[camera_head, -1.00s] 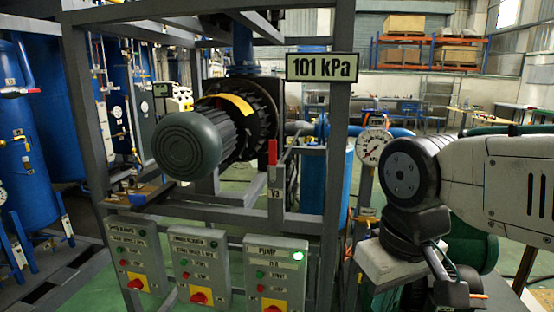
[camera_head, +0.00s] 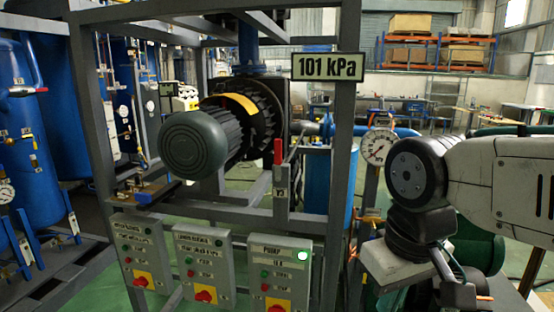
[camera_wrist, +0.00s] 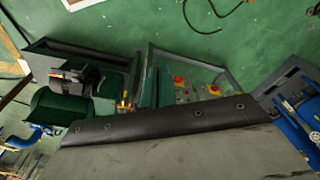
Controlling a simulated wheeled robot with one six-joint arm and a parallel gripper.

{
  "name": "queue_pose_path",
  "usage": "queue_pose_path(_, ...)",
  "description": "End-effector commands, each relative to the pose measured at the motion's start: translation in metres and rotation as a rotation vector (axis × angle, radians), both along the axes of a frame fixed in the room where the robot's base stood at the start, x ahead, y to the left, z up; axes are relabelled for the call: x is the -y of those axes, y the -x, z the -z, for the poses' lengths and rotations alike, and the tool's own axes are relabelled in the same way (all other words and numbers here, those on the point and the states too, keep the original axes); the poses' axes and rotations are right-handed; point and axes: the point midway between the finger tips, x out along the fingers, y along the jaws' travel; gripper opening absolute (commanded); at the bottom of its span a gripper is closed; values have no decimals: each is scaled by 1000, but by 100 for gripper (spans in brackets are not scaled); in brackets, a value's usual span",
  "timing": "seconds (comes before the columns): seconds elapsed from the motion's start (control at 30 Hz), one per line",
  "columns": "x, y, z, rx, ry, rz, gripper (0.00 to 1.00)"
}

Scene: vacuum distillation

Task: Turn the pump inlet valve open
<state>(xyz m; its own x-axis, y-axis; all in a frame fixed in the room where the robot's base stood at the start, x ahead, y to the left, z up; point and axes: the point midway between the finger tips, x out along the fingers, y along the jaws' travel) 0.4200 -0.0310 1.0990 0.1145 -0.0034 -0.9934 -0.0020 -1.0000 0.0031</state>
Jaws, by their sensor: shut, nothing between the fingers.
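A valve with an upright red handle (camera_head: 278,152) stands on the grey frame in the head view, over a small tag that seems to read V3. No label names it the pump inlet valve. The pump control box (camera_head: 280,268) is below it, with a lit white-green lamp. A pressure sign (camera_head: 327,67) above reads 101 kPa. My arm is at the right of the head view, well apart from the red handle. The red handle cannot be picked out in the wrist view.
A large dark motor (camera_head: 194,145) sits in the frame left of the red handle. A round gauge (camera_head: 379,147) stands between the frame post and my arm. Blue tanks (camera_head: 20,150) stand at the left. Green floor (camera_wrist: 150,25) is open in the wrist view.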

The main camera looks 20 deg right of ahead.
Motion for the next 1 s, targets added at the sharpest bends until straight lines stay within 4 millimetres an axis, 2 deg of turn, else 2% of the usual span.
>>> queue_pose_path(0.03,0,0,0,0,0,0,8)
queue_pose_path(0.1,-1,-1,1,-6,0,-5,28)
queue_pose_path(0.17,-2,-2,5,-25,0,-11,42)
queue_pose_path(0.27,-3,-14,6,-64,1,-26,42)
queue_pose_path(0.37,-6,-45,-7,-84,13,-47,42)
queue_pose_path(0.57,-14,-135,-45,-71,54,-18,42)
queue_pose_path(0.77,-27,-240,-80,-12,93,81,42)
queue_pose_path(0.9,-39,-317,-105,62,112,190,42)
queue_pose_path(1.0,-45,-366,-127,135,113,287,42)
